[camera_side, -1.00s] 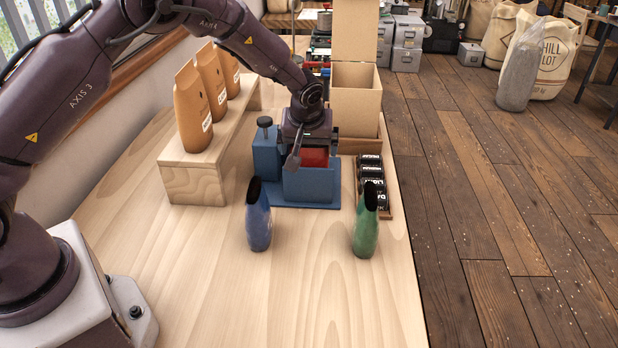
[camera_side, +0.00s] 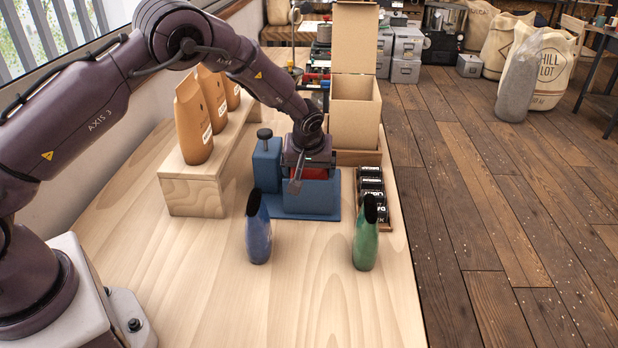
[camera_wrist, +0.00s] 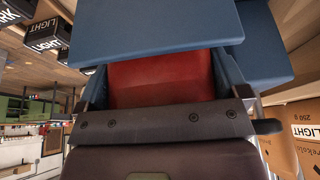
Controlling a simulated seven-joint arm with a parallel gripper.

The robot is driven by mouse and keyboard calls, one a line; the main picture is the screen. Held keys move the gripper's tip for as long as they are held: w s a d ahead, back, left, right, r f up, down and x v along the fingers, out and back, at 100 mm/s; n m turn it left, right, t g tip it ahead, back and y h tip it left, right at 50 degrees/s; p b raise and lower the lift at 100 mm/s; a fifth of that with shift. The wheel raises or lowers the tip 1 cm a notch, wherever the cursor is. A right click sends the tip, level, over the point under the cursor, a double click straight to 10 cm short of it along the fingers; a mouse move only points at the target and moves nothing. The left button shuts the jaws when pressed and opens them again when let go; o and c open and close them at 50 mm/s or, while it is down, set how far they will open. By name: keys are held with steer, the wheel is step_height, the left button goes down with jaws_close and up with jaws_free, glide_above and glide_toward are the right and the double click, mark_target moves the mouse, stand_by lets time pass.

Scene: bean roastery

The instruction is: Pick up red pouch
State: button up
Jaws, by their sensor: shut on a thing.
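The red pouch (camera_side: 316,174) shows as a narrow red strip between my gripper and the blue fixture (camera_side: 312,198) in the side view. It stands in the fixture, its lower part hidden by the blue front wall. In the wrist view the red pouch (camera_wrist: 160,78) fills the space between the blue block (camera_wrist: 160,30) and my gripper (camera_wrist: 165,115). My gripper (camera_side: 300,180) is above the fixture and shut on the red pouch. Its far fingertip is hidden in the side view.
A blue pouch (camera_side: 258,235) and a green pouch (camera_side: 366,240) stand in front. Brown bags (camera_side: 192,120) stand on a wooden step at left. An open cardboard box (camera_side: 355,110) is behind right, and a rack of black tins (camera_side: 372,195) is at right.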

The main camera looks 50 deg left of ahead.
step_height(320, 180, up, 18)
steer(key=d+m, duration=0.1)
steer(key=d, duration=0.4)
steer(key=s+d+f, duration=0.5)
steer(key=s+d, duration=0.1)
steer(key=d, duration=0.1)
steer(key=s+f+n, duration=0.1)
steer(key=s+f, duration=0.2)
steer(key=f, duration=1)
steer(key=shift+s+a+f, duration=0.15)
steer(key=shift+s+f, duration=0.15)
steer(key=shift+s, duration=0.05)
steer(key=shift+f, duration=0.1)
steer(key=o, duration=0.8)
steer(key=shift+o, duration=0.2)
